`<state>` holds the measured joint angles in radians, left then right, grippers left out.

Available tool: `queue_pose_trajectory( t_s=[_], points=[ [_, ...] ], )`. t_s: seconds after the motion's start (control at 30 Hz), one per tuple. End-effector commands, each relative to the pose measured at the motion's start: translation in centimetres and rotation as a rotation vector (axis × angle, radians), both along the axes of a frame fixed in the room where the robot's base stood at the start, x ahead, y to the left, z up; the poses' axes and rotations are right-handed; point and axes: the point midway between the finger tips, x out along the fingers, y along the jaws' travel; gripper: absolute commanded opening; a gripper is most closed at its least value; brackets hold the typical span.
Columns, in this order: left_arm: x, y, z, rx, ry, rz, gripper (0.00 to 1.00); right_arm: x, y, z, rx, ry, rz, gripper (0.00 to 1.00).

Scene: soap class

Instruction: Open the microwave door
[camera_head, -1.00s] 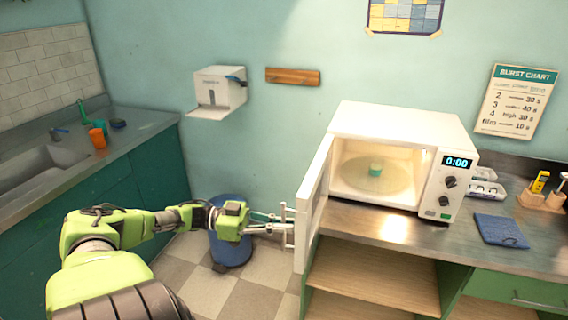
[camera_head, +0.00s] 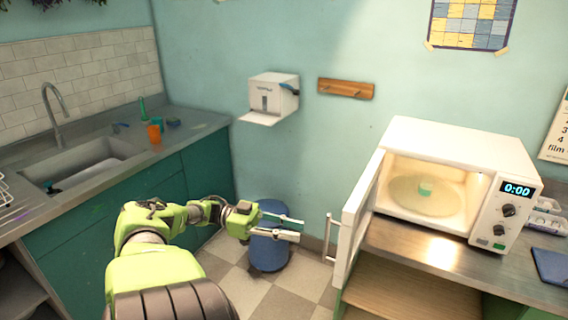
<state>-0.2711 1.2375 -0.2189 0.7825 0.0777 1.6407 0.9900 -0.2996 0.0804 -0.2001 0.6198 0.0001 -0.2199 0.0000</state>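The white microwave (camera_head: 449,140) stands on the counter at the right. Its door (camera_head: 358,222) is swung wide open to the left, with the bar handle (camera_head: 331,238) on its outer face. The lit interior shows a glass turntable with a small teal-and-white item (camera_head: 425,189) on it. My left gripper (camera_head: 298,228) is open and empty. Its two long fingers point right toward the handle, with a gap between them and it. My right gripper is not in view.
A blue bin (camera_head: 268,254) stands on the floor behind my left gripper. A sink counter (camera_head: 190,121) runs along the left, with an orange cup (camera_head: 154,134). A paper dispenser (camera_head: 273,94) and a wooden rack (camera_head: 346,89) hang on the wall.

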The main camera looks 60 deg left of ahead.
Motion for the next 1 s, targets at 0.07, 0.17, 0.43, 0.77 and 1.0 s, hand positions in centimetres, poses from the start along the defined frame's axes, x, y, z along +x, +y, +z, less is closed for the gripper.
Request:
queue_pose_trajectory(
  t_s=[0.07,0.17,0.43,0.77,1.0],
  points=[
    [-0.6,0.8,0.0,0.002,-0.001,0.002,0.24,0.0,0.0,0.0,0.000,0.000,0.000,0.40],
    [-1.2,1.4,0.0,0.001,-0.001,0.001,0.24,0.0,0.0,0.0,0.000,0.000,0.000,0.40],
    [-1.7,1.8,0.0,-0.001,0.001,-0.002,0.24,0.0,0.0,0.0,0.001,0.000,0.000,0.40],
    [-1.7,1.8,0.0,0.000,0.001,-0.001,0.24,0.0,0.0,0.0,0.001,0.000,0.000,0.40],
    [-1.5,1.8,-0.9,0.002,0.003,0.020,0.24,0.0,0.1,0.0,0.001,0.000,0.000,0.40]
  ],
)
